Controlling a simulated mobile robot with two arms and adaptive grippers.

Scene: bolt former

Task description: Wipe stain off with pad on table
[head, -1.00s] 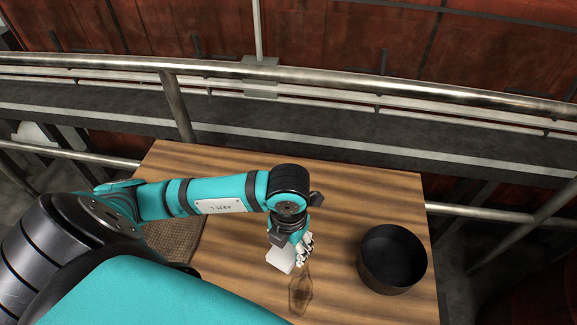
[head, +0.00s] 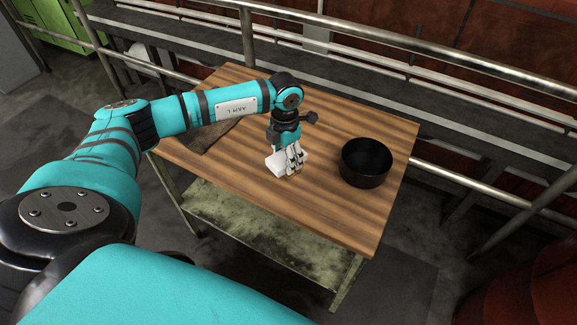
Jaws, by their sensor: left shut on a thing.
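The wooden table (head: 325,215) stands in the middle of the head view. My left gripper (head: 287,166) points down near the table's middle. It is shut on a small white pad (head: 273,165), which is at or very close to the tabletop. Whether the pad presses on the wood is hard to tell. The stain is not clearly visible now; the gripper and pad cover the area around it. My right gripper is not in view.
A round black bowl (head: 366,163) stands on the table to the right of the gripper. A brown mat (head: 209,134) lies at the table's left, partly behind my arm. Metal railings (head: 470,107) run behind the table. The front of the tabletop is clear.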

